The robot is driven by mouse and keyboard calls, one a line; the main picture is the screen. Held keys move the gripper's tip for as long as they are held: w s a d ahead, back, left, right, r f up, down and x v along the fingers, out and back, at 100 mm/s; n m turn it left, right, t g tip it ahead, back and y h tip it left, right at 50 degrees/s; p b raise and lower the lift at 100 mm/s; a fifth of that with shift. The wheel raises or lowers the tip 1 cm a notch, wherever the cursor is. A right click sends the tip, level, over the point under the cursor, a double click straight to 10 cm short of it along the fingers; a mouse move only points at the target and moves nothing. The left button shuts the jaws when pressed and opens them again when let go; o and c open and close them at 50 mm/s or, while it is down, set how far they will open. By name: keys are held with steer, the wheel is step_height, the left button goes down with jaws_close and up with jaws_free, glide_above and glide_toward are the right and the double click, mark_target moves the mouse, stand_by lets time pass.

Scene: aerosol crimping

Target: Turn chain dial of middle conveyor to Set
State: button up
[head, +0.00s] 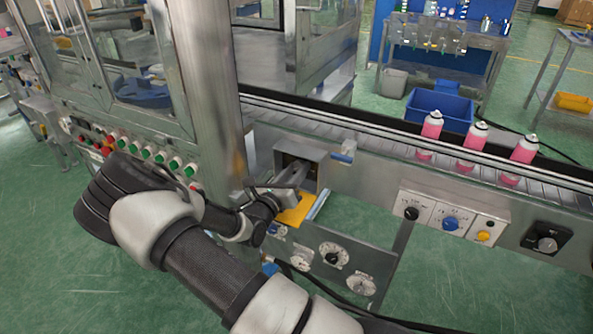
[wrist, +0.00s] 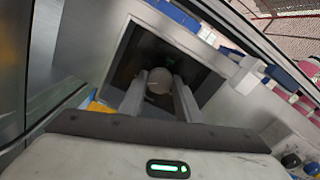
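A round grey knob (wrist: 159,82) sits inside a dark square recess in the wrist view; I take it for the chain dial, though no label or pointer is readable. My gripper (wrist: 158,88) reaches into the recess with its fingers apart, one on each side of the knob. I cannot tell whether they touch it. In the head view my gripper (head: 292,177) enters the open metal box (head: 300,152) on the conveyor's front, and the knob is hidden there. The middle conveyor (head: 375,137) runs to the right behind the box.
Pink cans (head: 470,145) stand on the conveyor. A yellow flap (head: 295,212) hangs below the box, above a panel with white dials (head: 333,255). Control boxes (head: 450,220) and a black switch (head: 545,244) are to the right. A steel post (head: 205,80) stands close left.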

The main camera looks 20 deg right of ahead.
steer(key=shift+c, duration=1.2)
steer(key=shift+m, duration=0.4)
steer(key=m+p, duration=0.1)
steer(key=m, duration=0.7)
steer(key=shift+m+b, duration=0.65)
steer(key=shift+m, duration=1.05)
steer(key=o, duration=1.1)
steer(key=shift+c, duration=0.2)
